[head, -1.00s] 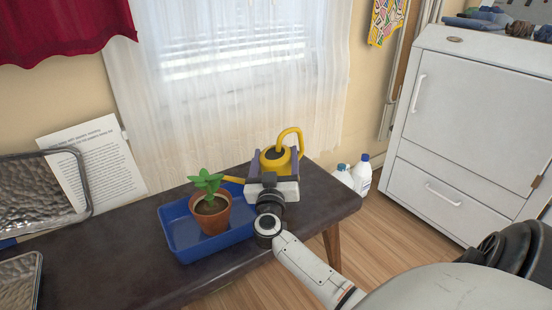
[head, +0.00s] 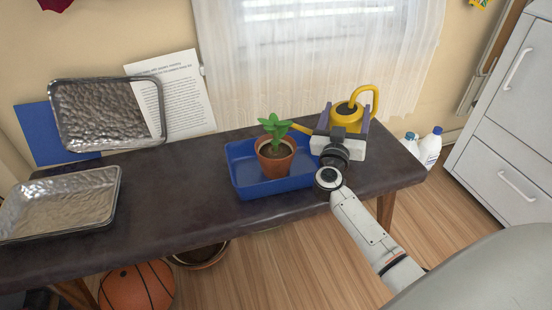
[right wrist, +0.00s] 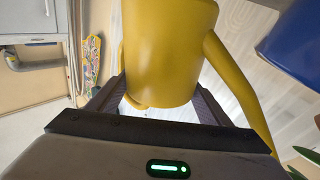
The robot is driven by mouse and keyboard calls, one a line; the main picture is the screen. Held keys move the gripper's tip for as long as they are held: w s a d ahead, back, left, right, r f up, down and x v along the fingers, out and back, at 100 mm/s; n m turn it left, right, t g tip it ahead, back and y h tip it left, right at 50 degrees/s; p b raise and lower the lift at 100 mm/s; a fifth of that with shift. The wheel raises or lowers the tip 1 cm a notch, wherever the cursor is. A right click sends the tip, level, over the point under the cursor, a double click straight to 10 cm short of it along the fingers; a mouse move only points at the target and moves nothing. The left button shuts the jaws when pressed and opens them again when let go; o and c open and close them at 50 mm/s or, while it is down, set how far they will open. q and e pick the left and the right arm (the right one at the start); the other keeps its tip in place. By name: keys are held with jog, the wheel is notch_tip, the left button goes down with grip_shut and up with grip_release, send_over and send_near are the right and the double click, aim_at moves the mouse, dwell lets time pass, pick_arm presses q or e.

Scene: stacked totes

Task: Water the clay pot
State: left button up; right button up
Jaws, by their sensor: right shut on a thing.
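The clay pot (head: 275,162) is terracotta, with dark soil and a green plant (head: 276,130). It stands upright in a shallow blue tray (head: 243,182) on the dark bench. My right gripper (head: 345,124) is shut on the yellow watering can (head: 347,113), right of the pot. The can looks upright, its handle loop up to the right and its spout (head: 302,129) pointing left, the tip close to the plant's leaves. In the right wrist view the can's body (right wrist: 168,55) fills the space between the fingers. No water shows. My left gripper is out of view.
The dark bench (head: 190,198) carries a metal tray (head: 60,205) at the left; another leans on the wall (head: 108,112) beside a printed sheet (head: 178,88). White bottles (head: 430,147) stand beyond the bench's right end. A basketball (head: 137,288) lies below. The bench is clear left of the blue tray.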

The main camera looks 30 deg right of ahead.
jog(key=shift+r, duration=0.25)
jog(key=shift+r, duration=0.15)
jog(key=shift+r+n+t+p, duration=0.4)
jog(key=shift+r+n+p, duration=0.1)
jog(key=shift+r+p, duration=0.3)
jog(key=shift+p, duration=0.5)
jog(key=shift+r, duration=0.1)
jog(key=shift+a+r+n+t+h+p, duration=0.1)
jog(key=shift+r+n+t+h+p, duration=0.3)
jog(key=shift+r+n+p, duration=0.25)
